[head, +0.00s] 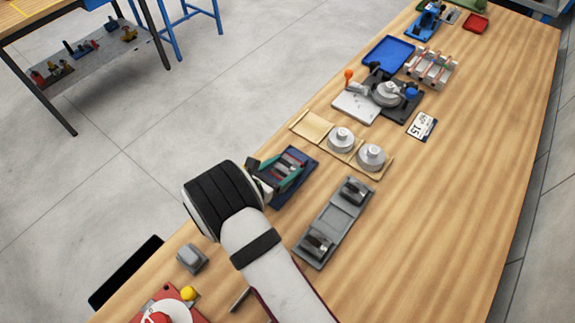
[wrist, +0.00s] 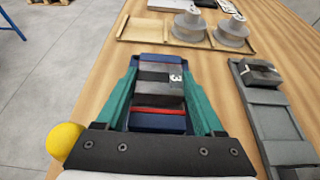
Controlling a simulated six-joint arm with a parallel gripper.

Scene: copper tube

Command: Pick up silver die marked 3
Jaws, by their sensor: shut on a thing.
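The silver die marked 3 (wrist: 160,76) is a grey block with a white 3 on its dark top. It sits between the teal fingers of my gripper (wrist: 165,90), which is shut on it. A red strip and dark blue parts show nearer the palm. In the head view my gripper (head: 284,178) is low over a blue holder (head: 304,160) near the table's left edge. The die is mostly hidden there by the fingers. I cannot tell whether it is clear of the holder.
A grey fixture (head: 335,222) with two dark metal blocks lies just right of my gripper. Beyond is a wooden tray (head: 311,126) with two round silver pieces (head: 371,157) and an empty left section. A grey block (head: 192,258) is nearer. The table's right side is clear.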

